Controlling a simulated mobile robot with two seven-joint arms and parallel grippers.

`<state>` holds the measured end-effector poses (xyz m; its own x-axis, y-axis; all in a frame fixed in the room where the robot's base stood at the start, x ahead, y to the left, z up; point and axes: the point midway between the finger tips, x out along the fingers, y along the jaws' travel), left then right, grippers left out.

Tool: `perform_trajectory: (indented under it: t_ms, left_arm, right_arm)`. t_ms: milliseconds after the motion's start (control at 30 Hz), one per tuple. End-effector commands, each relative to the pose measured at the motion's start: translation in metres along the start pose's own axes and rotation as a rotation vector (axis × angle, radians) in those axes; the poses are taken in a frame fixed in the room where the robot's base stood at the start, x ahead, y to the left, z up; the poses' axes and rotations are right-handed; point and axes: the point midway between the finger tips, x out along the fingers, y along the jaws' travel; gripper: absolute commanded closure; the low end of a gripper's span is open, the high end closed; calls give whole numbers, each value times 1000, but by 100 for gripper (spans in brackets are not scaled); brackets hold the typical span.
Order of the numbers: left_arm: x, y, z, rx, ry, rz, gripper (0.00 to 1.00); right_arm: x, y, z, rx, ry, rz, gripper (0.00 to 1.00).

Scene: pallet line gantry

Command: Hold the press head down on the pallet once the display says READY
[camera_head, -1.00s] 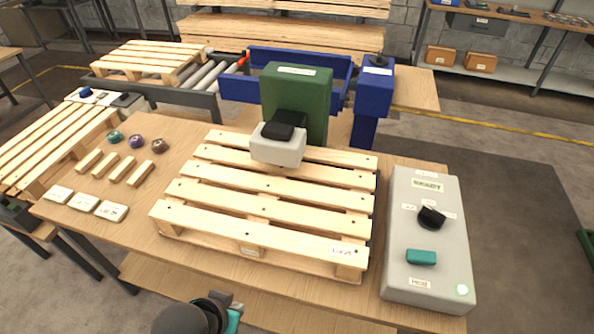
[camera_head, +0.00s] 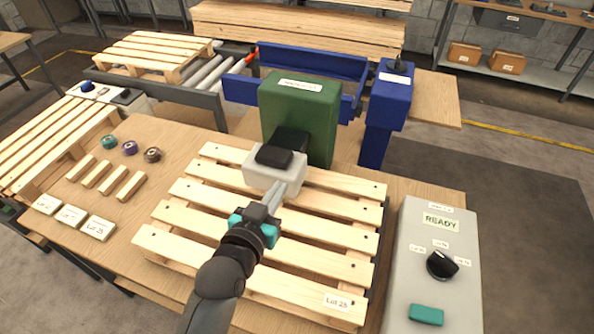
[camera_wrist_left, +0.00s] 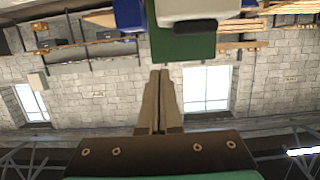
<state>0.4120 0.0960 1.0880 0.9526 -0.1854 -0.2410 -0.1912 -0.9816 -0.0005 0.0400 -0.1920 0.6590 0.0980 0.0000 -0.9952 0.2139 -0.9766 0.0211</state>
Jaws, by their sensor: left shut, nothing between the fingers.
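The press has a green body (camera_head: 300,110) and a pale grey press head (camera_head: 262,180) with a black block (camera_head: 280,150) on it, above the slatted wooden pallet (camera_head: 320,250). The display (camera_head: 440,222) on the grey control box reads READY. My left gripper (camera_head: 286,189) is shut and empty, its fingertips overlapping the head's front right side; I cannot tell whether they touch. In the left wrist view the shut fingers (camera_wrist_left: 160,75) point toward the green body (camera_wrist_left: 183,47). My right gripper is not in view.
The control box (camera_head: 410,270) with a black knob (camera_head: 441,265) and teal button (camera_head: 426,314) stands right of the pallet. Wooden blocks (camera_head: 97,174), round parts (camera_head: 129,148) and labelled tiles (camera_head: 98,228) lie at left. A blue post (camera_head: 385,110) stands behind.

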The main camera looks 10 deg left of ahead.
Motion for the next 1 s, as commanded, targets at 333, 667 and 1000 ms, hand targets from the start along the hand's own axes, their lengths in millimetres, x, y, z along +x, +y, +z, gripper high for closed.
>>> perform_trajectory:
  t_ms: [333,667,1000]
  left_arm:
    - [6,0,0,-1,-2,0,100]
    - [53,0,-1,-2,0,1,100]
    - [103,0,6,0,-5,1,100]
  right_arm:
    - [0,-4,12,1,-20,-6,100]
    - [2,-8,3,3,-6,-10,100]
    - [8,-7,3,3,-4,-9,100]
